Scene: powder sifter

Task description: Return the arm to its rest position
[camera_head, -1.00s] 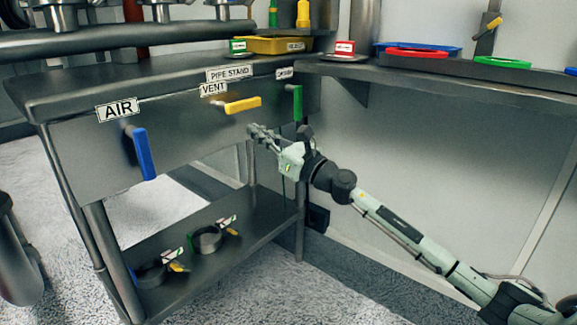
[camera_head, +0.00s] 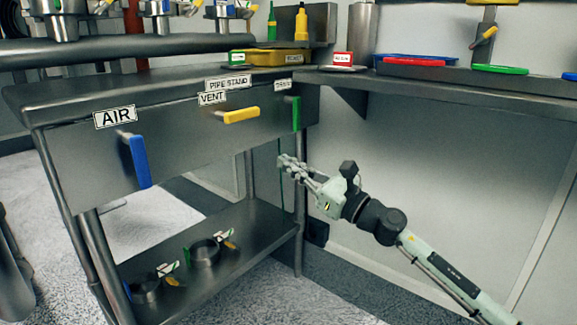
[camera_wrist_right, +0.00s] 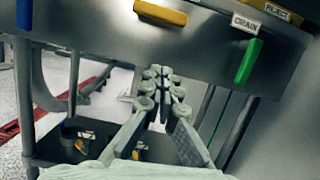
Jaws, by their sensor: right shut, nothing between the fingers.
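My right gripper (camera_head: 285,163) comes in from the lower right in the head view. It is shut and empty, in front of the metal stand and below the green drain handle (camera_head: 296,113). In the right wrist view its fingers (camera_wrist_right: 160,72) meet at the tips with nothing between them. The yellow vent handle (camera_head: 241,115) juts out level, to the left of the gripper and higher. The blue air handle (camera_head: 140,161) hangs down farther left. The gripper is apart from all three handles. My left gripper is not in view.
The stand's lower shelf (camera_head: 262,226) carries clamp-like rings (camera_head: 204,253) with small tags.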

